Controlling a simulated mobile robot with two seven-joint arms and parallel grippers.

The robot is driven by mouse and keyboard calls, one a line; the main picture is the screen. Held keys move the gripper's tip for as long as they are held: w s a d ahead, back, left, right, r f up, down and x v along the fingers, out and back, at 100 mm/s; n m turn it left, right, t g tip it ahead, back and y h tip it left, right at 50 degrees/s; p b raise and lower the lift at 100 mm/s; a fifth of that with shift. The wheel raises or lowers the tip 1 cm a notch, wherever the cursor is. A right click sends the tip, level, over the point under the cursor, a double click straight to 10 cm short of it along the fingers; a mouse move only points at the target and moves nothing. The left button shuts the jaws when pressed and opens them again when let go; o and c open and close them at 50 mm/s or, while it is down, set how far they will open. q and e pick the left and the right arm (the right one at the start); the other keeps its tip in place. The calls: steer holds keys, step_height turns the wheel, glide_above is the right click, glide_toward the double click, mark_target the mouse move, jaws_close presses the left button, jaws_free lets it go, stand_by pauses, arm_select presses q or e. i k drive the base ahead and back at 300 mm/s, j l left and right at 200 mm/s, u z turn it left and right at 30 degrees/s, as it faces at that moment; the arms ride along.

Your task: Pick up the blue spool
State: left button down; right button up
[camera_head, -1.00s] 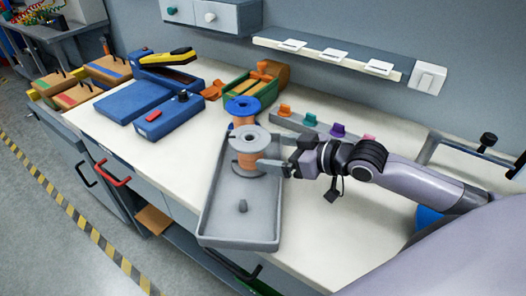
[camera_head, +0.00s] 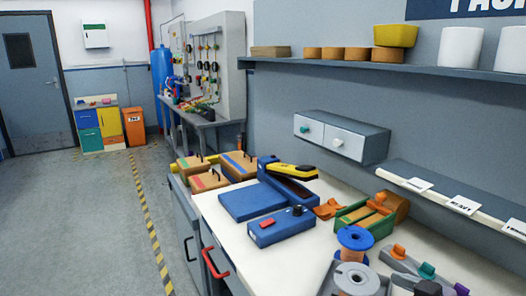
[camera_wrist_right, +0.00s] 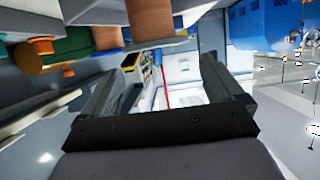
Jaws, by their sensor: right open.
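The blue spool (camera_head: 354,240) has blue flanges and a copper-coloured winding. It stands upright on the bench in the head view, just behind a grey-flanged spool (camera_head: 357,278) with a similar winding. In the right wrist view two copper-coloured windings show at the top edge, cut off; I cannot tell for sure which is the blue spool. My right gripper (camera_wrist_right: 160,60) is open, with its two dark fingers apart and nothing between them. Only a dark bit of it shows at the bottom edge of the head view. My left gripper is not in view.
The grey tray (camera_head: 326,279) under the spools is mostly cut off. A green holder (camera_head: 350,215) stands behind them. Coloured pegs (camera_head: 427,270) stand to the right. A blue box (camera_head: 280,228) and a yellow-handled blue tool (camera_head: 290,172) are to the left. A wall ledge runs at right.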

mark_target(354, 241)
steer(key=k+j, duration=0.65)
steer(key=k, duration=0.2)
